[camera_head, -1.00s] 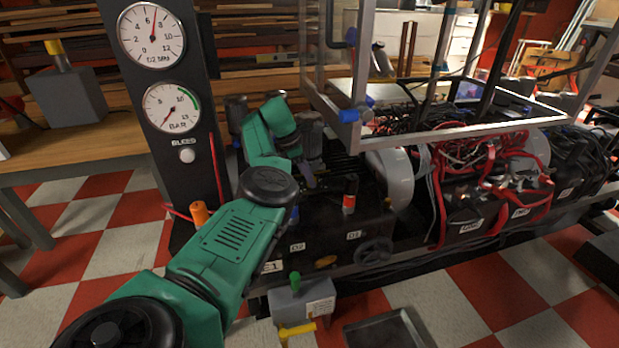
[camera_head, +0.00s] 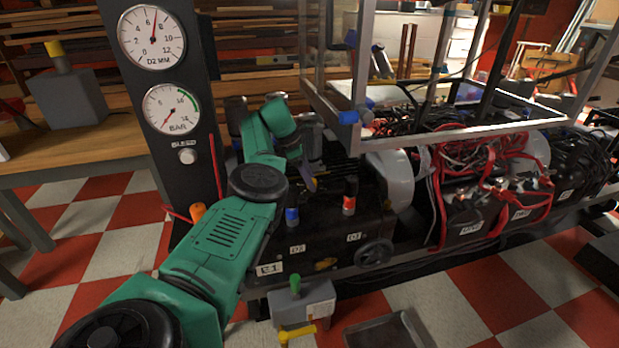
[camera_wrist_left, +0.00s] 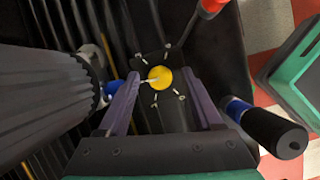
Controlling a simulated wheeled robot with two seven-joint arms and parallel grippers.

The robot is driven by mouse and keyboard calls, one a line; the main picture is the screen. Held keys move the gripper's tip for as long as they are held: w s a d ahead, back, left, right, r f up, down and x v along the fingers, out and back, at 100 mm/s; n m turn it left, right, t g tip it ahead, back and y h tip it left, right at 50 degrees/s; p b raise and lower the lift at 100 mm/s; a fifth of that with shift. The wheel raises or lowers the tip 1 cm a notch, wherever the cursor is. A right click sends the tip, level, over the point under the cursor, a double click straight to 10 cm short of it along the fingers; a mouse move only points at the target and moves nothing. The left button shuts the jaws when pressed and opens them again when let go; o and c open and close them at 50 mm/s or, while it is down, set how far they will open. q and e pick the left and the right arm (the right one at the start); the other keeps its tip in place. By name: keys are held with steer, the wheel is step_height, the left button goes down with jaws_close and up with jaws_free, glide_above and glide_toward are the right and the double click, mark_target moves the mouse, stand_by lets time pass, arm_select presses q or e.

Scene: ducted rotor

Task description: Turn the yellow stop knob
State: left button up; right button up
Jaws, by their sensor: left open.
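A round yellow knob (camera_wrist_left: 160,77) with a pale mark at its left sits on a dark plate with several small screws in the left wrist view. My left gripper is open, and its two purple fingers (camera_wrist_left: 160,92) stand on either side of the knob in that view. I cannot tell whether they touch it. In the head view the left gripper (camera_head: 309,180) points down over the dark machine, and this round knob is not clearly visible there. A yellow oval part (camera_head: 326,264) shows low on the machine's front face. My right gripper is not in view.
A blue-banded handle (camera_head: 292,215) and a red-banded handle (camera_head: 349,196) stand up near the gripper. A black handwheel (camera_head: 374,253) is on the front. A grey box (camera_head: 302,302) has green and yellow handles. A metal frame (camera_head: 455,137) overhangs at right; a gauge post (camera_head: 187,100) stands left.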

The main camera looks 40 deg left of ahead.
arm_select(q)
steer(key=p+v, duration=0.4)
steer(key=v, duration=1)
steer(key=shift+r, duration=0.3)
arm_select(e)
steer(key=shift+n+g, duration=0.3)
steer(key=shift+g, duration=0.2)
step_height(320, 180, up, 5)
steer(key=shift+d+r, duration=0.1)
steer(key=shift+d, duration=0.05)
